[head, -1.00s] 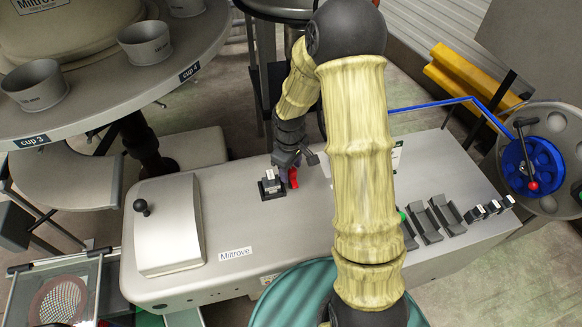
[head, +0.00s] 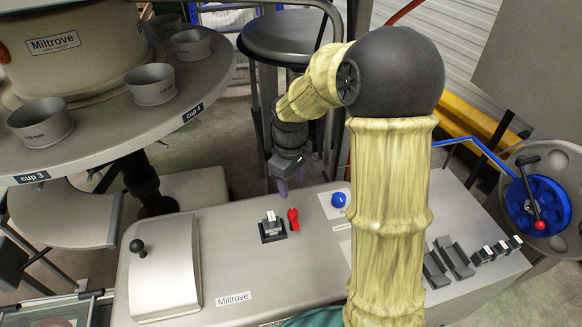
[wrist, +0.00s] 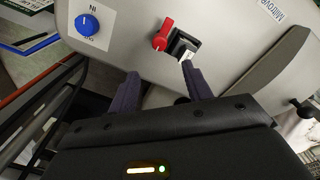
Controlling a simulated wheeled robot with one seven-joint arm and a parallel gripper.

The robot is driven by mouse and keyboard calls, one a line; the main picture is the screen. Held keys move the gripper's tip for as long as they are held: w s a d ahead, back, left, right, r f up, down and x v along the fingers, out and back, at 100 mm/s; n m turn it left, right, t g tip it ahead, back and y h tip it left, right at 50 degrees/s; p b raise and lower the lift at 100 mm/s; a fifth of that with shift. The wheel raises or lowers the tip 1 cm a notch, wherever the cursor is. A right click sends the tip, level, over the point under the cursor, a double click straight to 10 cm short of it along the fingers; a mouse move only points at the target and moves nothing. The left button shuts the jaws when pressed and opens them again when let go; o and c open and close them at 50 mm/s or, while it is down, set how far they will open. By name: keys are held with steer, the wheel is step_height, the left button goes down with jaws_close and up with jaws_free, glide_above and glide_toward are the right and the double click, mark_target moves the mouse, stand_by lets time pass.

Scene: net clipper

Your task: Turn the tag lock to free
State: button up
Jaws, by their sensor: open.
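A red knob (head: 293,219) stands on the grey console beside a small black block with a white label (head: 272,228). The red knob also shows in the wrist view (wrist: 163,35), beyond and between my fingertips. A blue round knob (head: 339,200) with a white pointer sits on a white plate to the right; it shows at upper left in the wrist view (wrist: 88,25). I cannot read which one is the tag lock. My gripper (head: 284,186) is open and empty, above the console's far edge, apart from both knobs. Its two fingers (wrist: 159,82) show spread in the wrist view.
The grey console (head: 240,265) carries a lidded panel with a black ball handle (head: 136,246) at left and several black holders (head: 450,262) at right. A round table (head: 100,125) with cups is at upper left. A blue wheel (head: 538,205) is at far right.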

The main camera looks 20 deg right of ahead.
step_height(320, 180, up, 5)
steer(key=shift+a+r, duration=0.1)
steer(key=shift+r, duration=0.1)
stand_by(0.4)
steer(key=s+f+m+t, duration=0.1)
steer(key=s+f+m, duration=0.2)
steer(key=s, duration=0.4)
steer(key=s+f+m+t, duration=0.1)
steer(key=s+f+m, duration=0.2)
steer(key=s+m, duration=0.2)
steer(key=shift+s+d+f, duration=0.15)
steer(key=shift+s+d, duration=0.25)
steer(key=shift+s, duration=0.65)
